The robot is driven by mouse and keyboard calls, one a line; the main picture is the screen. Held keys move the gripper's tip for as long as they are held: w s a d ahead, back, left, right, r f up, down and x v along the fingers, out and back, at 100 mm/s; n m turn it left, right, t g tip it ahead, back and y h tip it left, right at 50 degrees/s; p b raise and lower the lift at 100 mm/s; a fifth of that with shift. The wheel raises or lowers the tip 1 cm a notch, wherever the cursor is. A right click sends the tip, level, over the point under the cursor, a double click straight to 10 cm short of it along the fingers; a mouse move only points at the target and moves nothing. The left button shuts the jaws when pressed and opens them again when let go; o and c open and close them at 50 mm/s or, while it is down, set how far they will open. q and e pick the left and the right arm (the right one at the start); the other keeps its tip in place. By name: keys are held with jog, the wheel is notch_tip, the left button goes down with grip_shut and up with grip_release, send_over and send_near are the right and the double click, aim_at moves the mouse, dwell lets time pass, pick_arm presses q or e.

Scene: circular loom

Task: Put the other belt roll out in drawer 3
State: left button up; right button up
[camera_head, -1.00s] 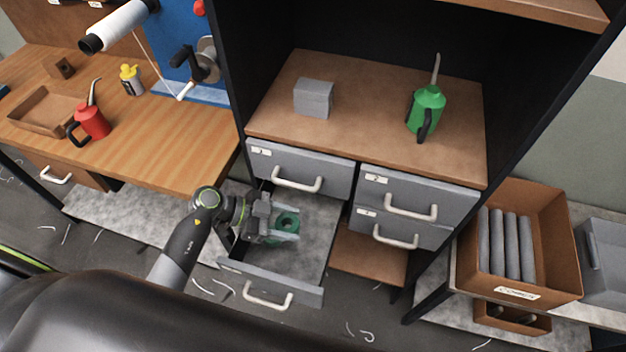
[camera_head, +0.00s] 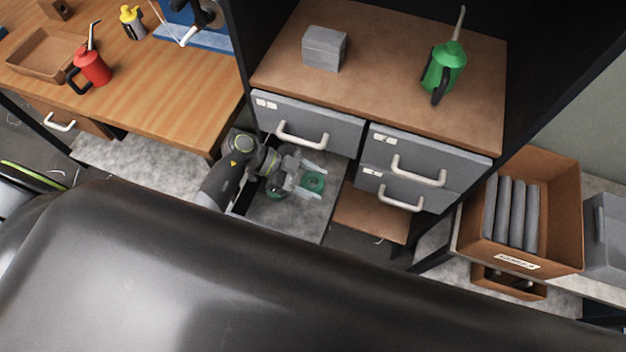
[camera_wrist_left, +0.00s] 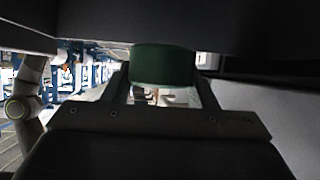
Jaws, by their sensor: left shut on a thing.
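My left gripper (camera_head: 308,180) is over the inside of the open lower-left grey drawer (camera_head: 292,218). It is shut on a green belt roll (camera_head: 314,182), a short ring with a hole. In the left wrist view the green roll (camera_wrist_left: 164,65) sits between the two fingers. A second patch of green (camera_head: 277,193) shows below the gripper, inside the drawer, mostly hidden by it. The drawer's front and handle are hidden behind my dark body. I cannot read the drawer labels. My right gripper is not in view.
Closed grey drawers (camera_head: 305,122) with pale handles are above and to the right (camera_head: 418,172). The wooden top (camera_head: 385,95) holds a grey block (camera_head: 324,48) and a green oil can (camera_head: 442,72). A brown box (camera_head: 555,205) of grey rolls stands at the right.

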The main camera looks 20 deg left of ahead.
pick_arm(q)
jog(key=shift+f, duration=0.8)
notch_tip(320, 180, down, 6)
jog(key=b, duration=0.3)
jog(key=shift+r+b, duration=0.1)
jog(key=shift+b, duration=0.2)
jog(key=shift+f+b, duration=0.5)
jog(key=shift+f, duration=0.35)
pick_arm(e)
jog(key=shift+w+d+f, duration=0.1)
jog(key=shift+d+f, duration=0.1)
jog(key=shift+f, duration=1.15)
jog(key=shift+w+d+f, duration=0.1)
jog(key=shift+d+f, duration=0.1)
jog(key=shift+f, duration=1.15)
pick_arm(q)
jog(key=shift+f, duration=0.25)
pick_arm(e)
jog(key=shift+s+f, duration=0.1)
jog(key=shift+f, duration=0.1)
pick_arm(q)
jog(key=shift+f, duration=0.1)
